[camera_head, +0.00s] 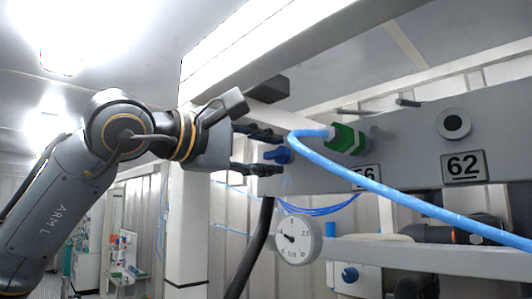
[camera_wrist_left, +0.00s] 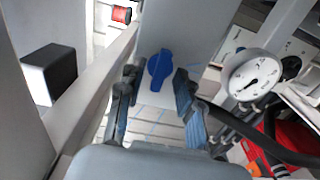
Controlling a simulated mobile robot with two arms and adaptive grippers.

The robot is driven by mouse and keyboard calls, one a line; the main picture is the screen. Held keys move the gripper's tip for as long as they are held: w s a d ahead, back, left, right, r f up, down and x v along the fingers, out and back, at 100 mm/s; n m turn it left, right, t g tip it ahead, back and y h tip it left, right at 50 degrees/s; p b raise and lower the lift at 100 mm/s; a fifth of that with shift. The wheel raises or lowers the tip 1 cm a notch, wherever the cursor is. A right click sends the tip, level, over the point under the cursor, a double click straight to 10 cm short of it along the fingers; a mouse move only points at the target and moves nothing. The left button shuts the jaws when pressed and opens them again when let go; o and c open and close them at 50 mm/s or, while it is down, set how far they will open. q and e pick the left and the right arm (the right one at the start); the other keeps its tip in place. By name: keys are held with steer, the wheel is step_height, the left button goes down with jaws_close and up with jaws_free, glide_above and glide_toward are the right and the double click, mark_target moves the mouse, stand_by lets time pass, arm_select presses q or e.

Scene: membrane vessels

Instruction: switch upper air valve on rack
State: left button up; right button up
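The blue air valve knob (camera_head: 278,155) sits on the left end of the grey rack beam (camera_head: 410,152), below the bend of a blue hose. It also shows in the left wrist view (camera_wrist_left: 160,69), its handle nearly upright in the picture. My left gripper (camera_head: 270,152) is open, one finger above the knob and one below. In the left wrist view the two fingers (camera_wrist_left: 158,88) lie either side of the knob, with gaps visible; I see no clear contact. My right gripper is not in view.
A blue hose (camera_head: 385,190) runs from a green fitting (camera_head: 347,138) across the beam. A round pressure gauge (camera_head: 298,238) hangs below, with another blue knob (camera_head: 349,274) lower right. Plates on the beam include 62 (camera_head: 463,166). A black hose (camera_head: 252,250) runs beneath my gripper.

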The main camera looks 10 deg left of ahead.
arm_select(q)
steer(key=v, duration=1.2)
stand_by(0.3)
